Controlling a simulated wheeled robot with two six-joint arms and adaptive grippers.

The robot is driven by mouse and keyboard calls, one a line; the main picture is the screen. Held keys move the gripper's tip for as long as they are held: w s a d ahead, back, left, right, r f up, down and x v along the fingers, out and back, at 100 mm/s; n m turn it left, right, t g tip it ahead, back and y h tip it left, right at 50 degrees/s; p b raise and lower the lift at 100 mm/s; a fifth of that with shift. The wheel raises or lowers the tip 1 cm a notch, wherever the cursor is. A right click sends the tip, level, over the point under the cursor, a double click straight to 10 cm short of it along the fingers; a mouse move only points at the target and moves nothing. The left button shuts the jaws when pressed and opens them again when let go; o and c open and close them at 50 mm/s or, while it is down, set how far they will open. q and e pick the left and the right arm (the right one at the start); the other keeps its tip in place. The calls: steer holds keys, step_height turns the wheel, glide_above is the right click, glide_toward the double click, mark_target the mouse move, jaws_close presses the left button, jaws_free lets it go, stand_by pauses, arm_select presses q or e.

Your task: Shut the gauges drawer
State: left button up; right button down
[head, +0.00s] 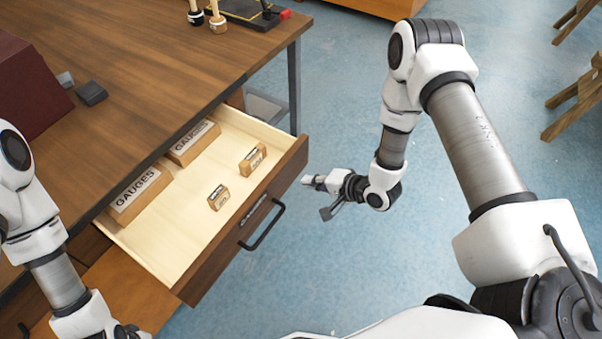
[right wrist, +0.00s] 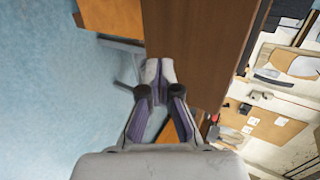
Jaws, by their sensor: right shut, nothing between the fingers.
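The gauges drawer (head: 180,240) stands pulled out from the wooden bench, its pale inside open to view. Two boxes marked GAUGES, one nearer (head: 141,194) and one farther (head: 194,141), lie toward its back, with two small boxes (head: 218,197) (head: 253,158) nearer the front. A dark bar handle (head: 262,226) is on the drawer front. My right gripper (head: 308,180) is shut and empty, just right of the drawer front's far end, with a small gap in the head view. Its closed fingers (right wrist: 159,70) show in the right wrist view beside a brown wooden surface. My left gripper (head: 128,331) is mostly cut off at the bottom edge.
The bench top (head: 150,55) carries a dark red box (head: 28,85), a small dark block (head: 91,93) and wooden-headed tools (head: 217,20). A metal bench leg (head: 294,85) stands behind the drawer's far end. Blue floor (head: 345,110) is clear around my right gripper.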

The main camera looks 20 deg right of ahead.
mark_target(291, 175)
steer(key=shift+w+a+r+p, duration=0.15)
steer(key=shift+w+a, duration=0.35)
steer(key=shift+w+a+r+p, duration=0.15)
steer(key=shift+w+a, duration=0.3)
steer(key=shift+w, duration=0.05)
steer(key=shift+w+f, duration=0.1)
steer(key=shift+w, duration=0.15)
steer(key=shift+w+f, duration=0.1)
steer(key=shift+f, duration=0.05)
steer(key=shift+a, duration=0.15)
